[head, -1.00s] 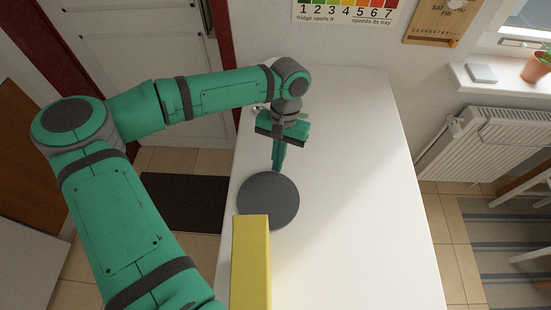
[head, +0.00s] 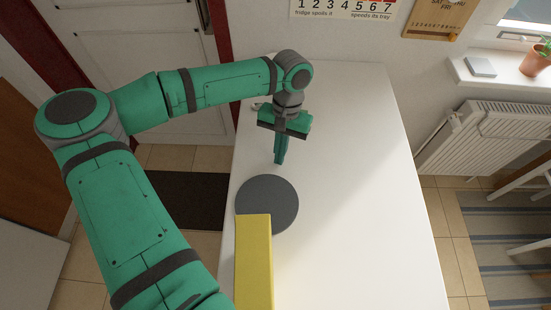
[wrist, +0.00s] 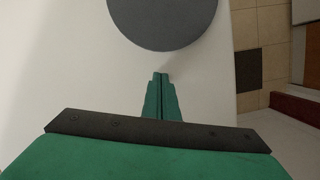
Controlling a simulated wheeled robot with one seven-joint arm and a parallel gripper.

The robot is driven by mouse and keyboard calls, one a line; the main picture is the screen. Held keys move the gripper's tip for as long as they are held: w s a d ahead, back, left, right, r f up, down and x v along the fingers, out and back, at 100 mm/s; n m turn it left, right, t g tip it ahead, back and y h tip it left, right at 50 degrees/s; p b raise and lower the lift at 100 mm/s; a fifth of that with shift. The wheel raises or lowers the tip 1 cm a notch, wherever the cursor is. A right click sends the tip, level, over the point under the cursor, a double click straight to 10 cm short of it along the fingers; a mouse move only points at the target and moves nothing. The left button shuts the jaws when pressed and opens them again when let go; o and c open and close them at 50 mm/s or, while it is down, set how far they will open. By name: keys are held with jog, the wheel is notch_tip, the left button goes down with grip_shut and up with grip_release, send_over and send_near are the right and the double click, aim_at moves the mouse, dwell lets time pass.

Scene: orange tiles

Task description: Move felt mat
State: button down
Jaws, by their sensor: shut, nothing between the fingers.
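The felt mat is a dark grey round disc (head: 275,198) lying flat on the white table, near its left edge in the head view. It also shows at the top of the wrist view (wrist: 163,22), partly cut off by the frame. My gripper (head: 279,162) points down just behind the mat in the head view, apart from it in the picture. In the wrist view the two green fingers (wrist: 161,78) are together with nothing between them, and their tips are short of the mat's rim.
A yellow block (head: 254,265) stands at the near side of the mat and overlaps its near edge in the head view. The white table (head: 365,200) is clear to the right. A wall is behind, with a radiator (head: 490,140) to the right.

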jog(key=v, duration=1)
jog(key=shift+w, duration=0.4)
jog(key=shift+d, duration=0.15)
jog(key=x, duration=0.9)
jog(key=shift+s+f, duration=0.25)
jog(key=shift+f, duration=0.05)
jog(key=s, duration=0.1)
jog(key=s+a, duration=0.1)
jog(key=s, duration=0.1)
jog(key=shift+s+a+f, duration=0.15)
jog(key=shift+a+f, duration=0.05)
jog(key=shift+a, duration=0.35)
jog(key=shift+w+d, duration=0.3)
jog(key=shift+d, duration=0.25)
jog(key=shift+a, duration=0.1)
